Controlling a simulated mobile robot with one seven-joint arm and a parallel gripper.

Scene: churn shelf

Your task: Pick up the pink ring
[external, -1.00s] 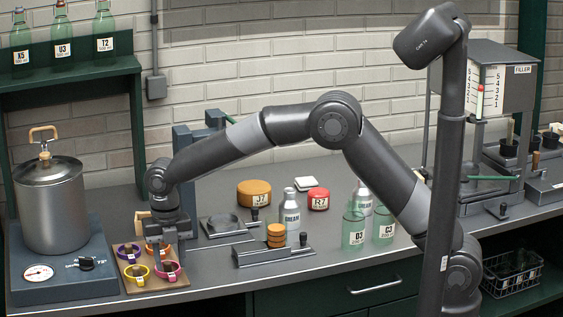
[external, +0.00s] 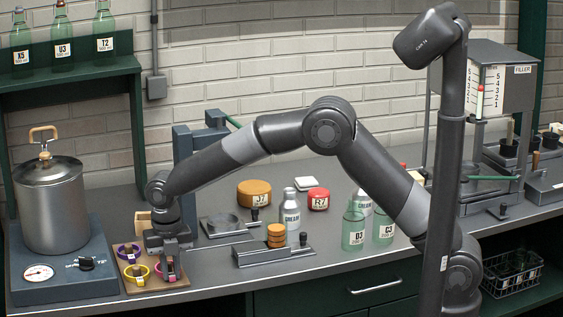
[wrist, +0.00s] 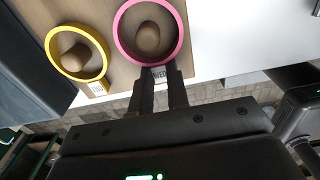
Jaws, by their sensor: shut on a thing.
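The pink ring (wrist: 117,33) sits around a wooden peg on the wooden board (wrist: 108,12) in the wrist view, with a labelled tab toward me. My gripper (wrist: 160,76) is shut on that tab, one dark finger on each side. In the external view my gripper (external: 168,264) points down at the board's right front and partly covers the pink ring (external: 160,268). I cannot see any gap between the ring and the board.
The yellow ring (wrist: 49,52) is around its own peg to the left of the pink ring. A purple ring (external: 121,252) is at the board's back left.

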